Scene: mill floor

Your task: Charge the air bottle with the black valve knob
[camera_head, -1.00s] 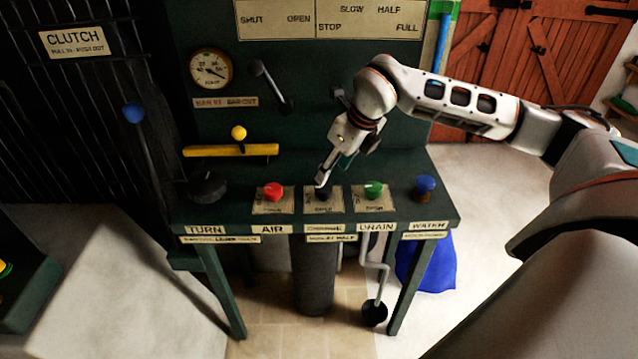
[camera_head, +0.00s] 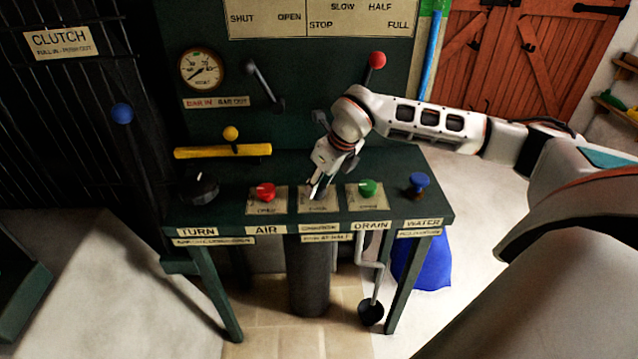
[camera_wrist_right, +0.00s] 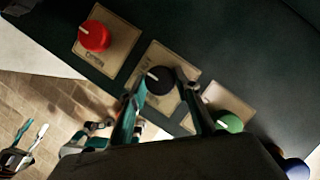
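The black valve knob (camera_wrist_right: 160,81) sits on a pale plate (camera_wrist_right: 148,57) between the red and green knobs in the right wrist view. A pale pointer mark shows on its upper left. My right gripper (camera_head: 319,191) is over this middle plate in the head view. In the right wrist view its two fingers (camera_wrist_right: 158,88) are spread, one on each side of the black knob. I cannot tell whether they touch it. In the head view the gripper mostly hides the knob. The gauge (camera_head: 201,69) has its needle toward the lower left.
The red knob (camera_head: 265,191) and green knob (camera_head: 369,187) stand close on either side. A blue knob (camera_head: 419,182) is at the bench's right end, a black dial (camera_head: 199,188) at the left. A yellow bar (camera_head: 222,152) and a red-topped lever (camera_head: 377,60) are behind.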

